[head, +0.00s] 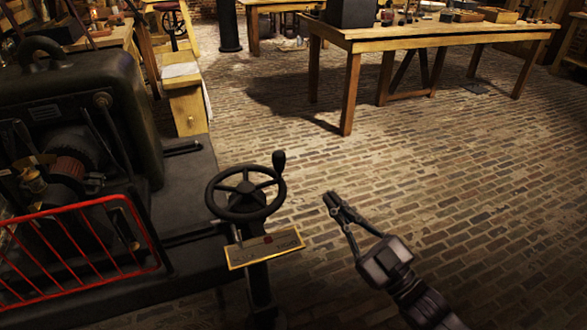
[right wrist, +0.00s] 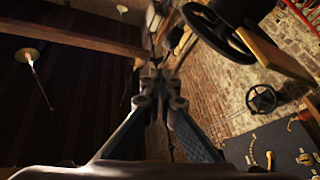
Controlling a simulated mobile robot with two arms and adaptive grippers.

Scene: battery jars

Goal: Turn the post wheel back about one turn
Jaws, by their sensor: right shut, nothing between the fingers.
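The black post wheel (head: 245,193), with spokes and an upright knob handle (head: 279,161) on its far right rim, sits on a dark post beside the machine. A brass-edged plate (head: 265,249) is fixed below it. My right gripper (head: 331,199) is shut and empty, over the brick floor just right of the wheel, with a gap between them. In the right wrist view, its closed fingers (right wrist: 151,76) point up the picture, and a dark curved rim (right wrist: 217,35), apparently the post wheel's, shows at upper right. My left gripper is not in view.
A dark machine (head: 75,110) with a red guard rail (head: 75,210) stands at left. A wooden workbench (head: 430,38) with small items is at the back. The brick floor between is mostly clear. The right wrist view shows another wheel (right wrist: 262,99) and a control panel (right wrist: 272,148).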

